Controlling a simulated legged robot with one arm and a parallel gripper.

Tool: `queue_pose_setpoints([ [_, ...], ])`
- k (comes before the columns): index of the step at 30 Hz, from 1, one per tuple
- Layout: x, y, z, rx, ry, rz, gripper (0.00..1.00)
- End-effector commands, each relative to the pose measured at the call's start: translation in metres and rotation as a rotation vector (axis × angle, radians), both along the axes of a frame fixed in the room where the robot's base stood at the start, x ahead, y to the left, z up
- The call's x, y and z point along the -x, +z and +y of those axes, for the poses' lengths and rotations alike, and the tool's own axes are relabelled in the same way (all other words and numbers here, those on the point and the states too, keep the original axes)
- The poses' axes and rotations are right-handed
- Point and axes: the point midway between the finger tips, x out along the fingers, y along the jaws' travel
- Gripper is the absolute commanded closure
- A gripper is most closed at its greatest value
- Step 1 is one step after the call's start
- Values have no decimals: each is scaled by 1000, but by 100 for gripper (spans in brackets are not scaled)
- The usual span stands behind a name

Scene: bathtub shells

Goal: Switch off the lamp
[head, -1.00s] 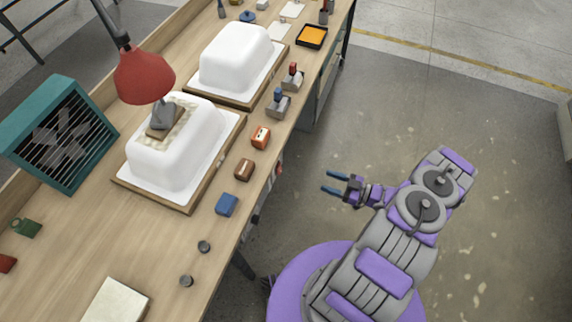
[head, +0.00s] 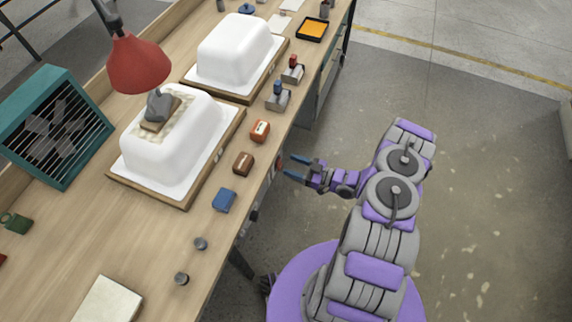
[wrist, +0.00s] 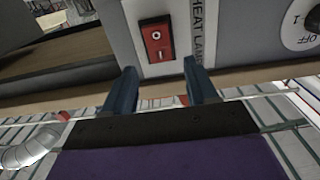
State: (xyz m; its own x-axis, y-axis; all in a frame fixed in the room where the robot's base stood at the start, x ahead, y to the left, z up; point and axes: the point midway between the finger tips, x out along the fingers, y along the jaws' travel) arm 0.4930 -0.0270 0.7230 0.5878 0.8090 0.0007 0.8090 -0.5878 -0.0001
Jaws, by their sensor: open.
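The red lamp shade (head: 138,64) hangs on a grey arm above the nearer white tub shell (head: 170,150). In the wrist view a red rocker switch (wrist: 157,42) with a white circle mark sits in a light grey panel (wrist: 210,20). My gripper (head: 288,166) is open and empty, at the bench's front side. In the wrist view its two blue fingers (wrist: 160,68) point at the panel, one to each side of the switch's lower end. I cannot tell whether they touch the panel.
A white dial (wrist: 307,25) marked "OFF" and "1" is right of the switch. On the bench (head: 95,215) stand a second white tub shell (head: 232,52), a teal fan (head: 55,125), stamps and small blocks along the front edge. The floor right of my arm is clear.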

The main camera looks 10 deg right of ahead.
Motion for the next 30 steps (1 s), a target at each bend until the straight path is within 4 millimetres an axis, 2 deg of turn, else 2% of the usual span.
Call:
queue_pose_setpoints([
  [3, -9, -1, 13, -1, 2, 2, 43],
  [9, -17, 0, 25, -2, 1, 2, 43],
  [20, -19, 0, 27, -1, 0, 2, 43],
  [30, -19, 0, 27, -1, 0, 1, 75],
])
